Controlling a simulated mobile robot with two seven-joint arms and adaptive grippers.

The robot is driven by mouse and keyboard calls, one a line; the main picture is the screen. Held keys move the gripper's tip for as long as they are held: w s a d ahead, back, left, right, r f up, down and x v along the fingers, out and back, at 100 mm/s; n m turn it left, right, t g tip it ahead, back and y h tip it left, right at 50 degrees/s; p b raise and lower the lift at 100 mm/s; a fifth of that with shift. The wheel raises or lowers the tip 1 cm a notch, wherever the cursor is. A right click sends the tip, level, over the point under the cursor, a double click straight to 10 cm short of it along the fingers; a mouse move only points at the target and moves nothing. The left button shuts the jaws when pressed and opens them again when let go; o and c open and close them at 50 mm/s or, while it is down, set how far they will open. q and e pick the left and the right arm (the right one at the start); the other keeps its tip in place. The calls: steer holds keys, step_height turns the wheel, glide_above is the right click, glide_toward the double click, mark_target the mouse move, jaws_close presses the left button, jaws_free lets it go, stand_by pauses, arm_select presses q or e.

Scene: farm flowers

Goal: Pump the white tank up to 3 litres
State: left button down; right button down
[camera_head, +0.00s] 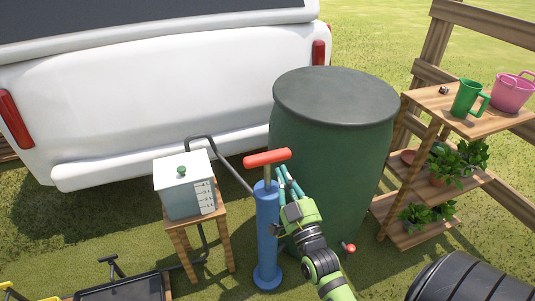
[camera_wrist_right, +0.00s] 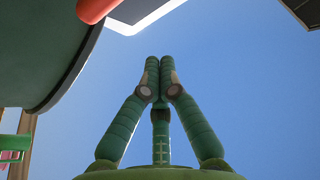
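The white tank (camera_head: 178,194) stands on a small wooden stool; it has a white lid with a green knob, and scale marks on its right face. The liquid level is too small to read. A blue upright pump (camera_head: 267,235) stands right of it, its red T-handle (camera_head: 267,157) raised on a rod above the barrel. My right gripper (camera_head: 283,178) is just right of the rod, below the handle's right end. In the wrist view its fingertips (camera_wrist_right: 160,72) meet with nothing seen between them. The handle (camera_wrist_right: 95,8) shows there at upper left, apart from the fingers. My left gripper is not in view.
A dark hose (camera_head: 203,138) runs near the tank. A large green barrel (camera_head: 335,160) stands close behind the gripper. A wooden shelf (camera_head: 425,100) with plants, a green jug (camera_head: 467,98) and a pink bucket (camera_head: 512,92) is at right. A white vehicle (camera_head: 150,75) is behind.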

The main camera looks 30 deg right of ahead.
step_height(320, 180, up, 3)
glide_above(268, 158)
steer(key=s, duration=0.1)
arm_select(q)
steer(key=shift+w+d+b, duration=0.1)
steer(key=shift+b, duration=0.2)
arm_select(e)
steer(key=shift+w+f, duration=0.15)
steer(key=shift+f, duration=0.8)
steer(key=shift+w+f, duration=0.1)
steer(key=shift+f, duration=0.85)
